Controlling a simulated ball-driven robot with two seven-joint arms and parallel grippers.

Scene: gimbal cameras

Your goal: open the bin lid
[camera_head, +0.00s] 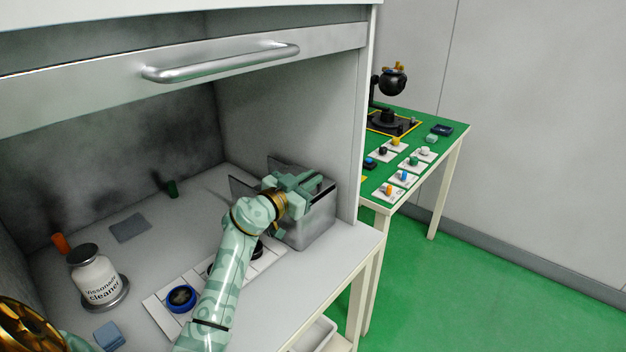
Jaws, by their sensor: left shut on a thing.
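The bin (308,229) is a grey metal box at the right end of the bench, inside the hooded cabinet, against its right wall. My left gripper (302,184) is at the top of the bin, shut on part of its lid. The gripper and wrist cover most of the lid, so how far it stands open cannot be told. A thin dark plate (240,188) stands upright at the bin's left side, partly behind my wrist. My right gripper is not in view.
The raised cabinet sash has a bar handle (221,63). A cleaner bottle (94,277), a blue-rimmed round item (181,298) on white pads, a blue block (109,336) and a grey pad (130,228) occupy the bench. A green-topped table (455,143) stands beyond; green floor is clear right.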

